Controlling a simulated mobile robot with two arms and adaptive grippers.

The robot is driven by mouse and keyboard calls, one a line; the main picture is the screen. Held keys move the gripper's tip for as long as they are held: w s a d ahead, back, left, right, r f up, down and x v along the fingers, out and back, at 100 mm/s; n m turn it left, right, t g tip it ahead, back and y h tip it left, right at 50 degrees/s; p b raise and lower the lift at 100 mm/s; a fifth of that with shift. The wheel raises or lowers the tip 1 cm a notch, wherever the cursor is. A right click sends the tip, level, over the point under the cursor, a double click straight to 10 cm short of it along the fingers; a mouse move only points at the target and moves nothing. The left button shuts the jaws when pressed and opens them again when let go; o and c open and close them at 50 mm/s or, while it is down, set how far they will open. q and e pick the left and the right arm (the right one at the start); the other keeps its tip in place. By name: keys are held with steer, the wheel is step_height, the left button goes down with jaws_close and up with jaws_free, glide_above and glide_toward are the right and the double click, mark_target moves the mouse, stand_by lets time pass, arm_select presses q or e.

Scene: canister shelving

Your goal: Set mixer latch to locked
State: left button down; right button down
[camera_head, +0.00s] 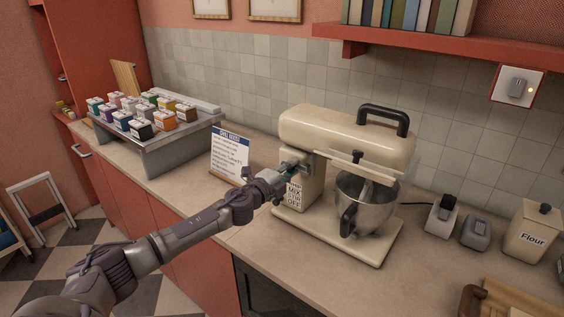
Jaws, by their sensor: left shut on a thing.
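A cream stand mixer (345,135) stands on the counter with its head level over a steel bowl (368,205). A black handle (384,120) is on top of the head. My left arm reaches in from the lower left. My left gripper (291,169) is at the left side of the mixer's neck, shut on a small part there that appears to be the mixer latch. The gripper covers most of that part, so its setting cannot be read. A label on the column (294,194) shows below the gripper. My right gripper is not in view.
A sign card (230,152) stands left of the mixer, near my arm. A raised rack (165,150) of coloured canisters is farther left. A flour canister (531,230) and small grey items (475,233) stand right. A red shelf (440,50) hangs above.

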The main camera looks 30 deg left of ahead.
arm_select(q)
steer(key=shift+d+f, duration=0.15)
steer(key=shift+d, duration=0.05)
steer(key=c, duration=0.9)
jaws_free()
steer(key=shift+d, duration=0.1)
steer(key=shift+c, duration=0.2)
steer(key=shift+s, duration=0.25)
steer(key=s+a, duration=0.1)
steer(key=s, duration=1)
steer(key=shift+s, duration=0.3)
